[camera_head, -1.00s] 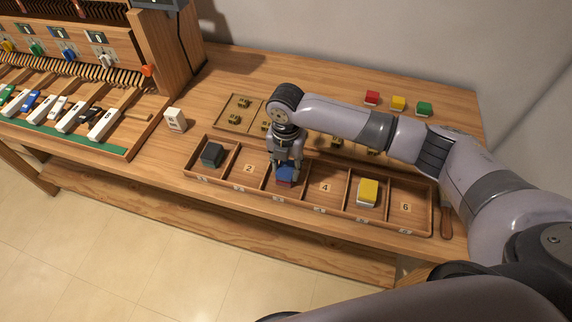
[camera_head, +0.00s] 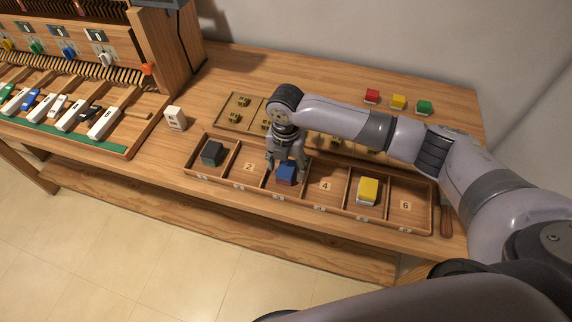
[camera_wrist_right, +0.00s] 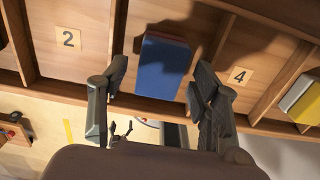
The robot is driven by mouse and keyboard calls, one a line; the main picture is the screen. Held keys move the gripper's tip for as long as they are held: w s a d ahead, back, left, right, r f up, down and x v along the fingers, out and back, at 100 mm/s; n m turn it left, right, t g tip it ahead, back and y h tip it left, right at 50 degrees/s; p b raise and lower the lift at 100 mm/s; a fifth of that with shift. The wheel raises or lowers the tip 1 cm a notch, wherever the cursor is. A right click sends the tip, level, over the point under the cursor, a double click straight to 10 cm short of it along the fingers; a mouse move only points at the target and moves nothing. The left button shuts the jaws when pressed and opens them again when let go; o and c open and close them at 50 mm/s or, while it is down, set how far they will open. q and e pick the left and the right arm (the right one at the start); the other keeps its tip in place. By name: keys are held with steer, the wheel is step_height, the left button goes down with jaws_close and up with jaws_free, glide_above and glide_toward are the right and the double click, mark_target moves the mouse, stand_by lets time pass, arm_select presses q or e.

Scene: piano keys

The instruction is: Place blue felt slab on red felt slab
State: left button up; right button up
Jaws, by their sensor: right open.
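The blue felt slab (camera_head: 286,174) lies in compartment 3 of the wooden tray (camera_head: 233,186). In the right wrist view the blue slab (camera_wrist_right: 162,68) shows its broad face, with a thin dark red edge (camera_wrist_right: 168,37) along its far side, which looks like the red felt slab under it. Most of the red slab is hidden. My right gripper (camera_head: 287,167) is open above the slabs. In the wrist view its fingers (camera_wrist_right: 161,78) stand apart on either side of the blue slab, with a gap on both sides. My left gripper is not in view.
A dark block (camera_head: 212,152) sits in compartment 1, a yellow-topped stack (camera_head: 367,190) in compartment 5. Compartments 2, 4 and 6 look empty. Piano keys (camera_head: 103,122) are at left.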

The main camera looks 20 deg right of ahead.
mark_target(286, 168)
step_height(286, 168, up, 12)
steer(key=b, duration=0.2)
steer(key=shift+r, duration=0.2)
stand_by(0.5)
